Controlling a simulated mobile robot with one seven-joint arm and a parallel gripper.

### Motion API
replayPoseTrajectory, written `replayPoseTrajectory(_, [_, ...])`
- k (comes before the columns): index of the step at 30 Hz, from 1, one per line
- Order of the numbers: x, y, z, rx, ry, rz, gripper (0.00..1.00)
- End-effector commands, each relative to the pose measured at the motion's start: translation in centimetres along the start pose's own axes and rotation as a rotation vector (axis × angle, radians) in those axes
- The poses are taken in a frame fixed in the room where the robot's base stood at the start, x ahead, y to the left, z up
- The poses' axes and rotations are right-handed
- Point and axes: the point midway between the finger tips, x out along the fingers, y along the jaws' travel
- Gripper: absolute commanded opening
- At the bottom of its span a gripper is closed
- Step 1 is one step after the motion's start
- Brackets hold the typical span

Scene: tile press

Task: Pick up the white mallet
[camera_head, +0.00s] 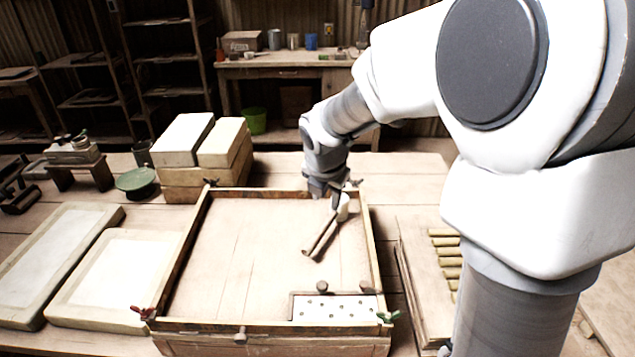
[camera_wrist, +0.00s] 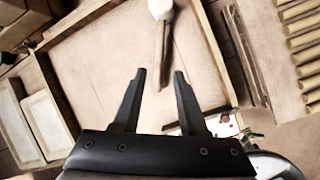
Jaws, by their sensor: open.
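The white mallet lies inside the wooden tray frame (camera_head: 372,240), toward its back right. Its pale head (camera_head: 343,207) is partly beside my gripper in the head view, and its brown handle (camera_head: 320,238) points toward the front left. In the wrist view the head (camera_wrist: 160,8) is at the top edge and the handle (camera_wrist: 164,50) runs down toward the gap between my fingers. My gripper (camera_wrist: 160,74) is open and empty. In the head view my gripper (camera_head: 329,190) is over the tray's back right; its height above the mallet is hard to judge.
A perforated plate (camera_head: 335,309) with knobs fills the tray's front right corner. Wing nuts (camera_head: 388,316) stick out at the frame's corners. Framed slabs (camera_head: 118,275) lie left, stacked blocks (camera_head: 205,160) behind left, and a board with rods (camera_head: 447,262) right. The tray's middle is clear.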

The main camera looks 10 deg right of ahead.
Motion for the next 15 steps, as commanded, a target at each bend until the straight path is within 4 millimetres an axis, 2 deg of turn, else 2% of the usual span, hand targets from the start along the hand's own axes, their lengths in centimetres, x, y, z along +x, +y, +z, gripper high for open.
replayPoseTrajectory(1, [1.2, -0.1, -0.2, -0.002, 0.003, -0.002, 0.42])
replayPoseTrajectory(9, [7.2, -0.1, -0.3, 0.0, 0.003, -0.002, 0.42])
replayPoseTrajectory(15, [10.3, 0.0, -0.2, 0.0, 0.001, 0.0, 0.42])
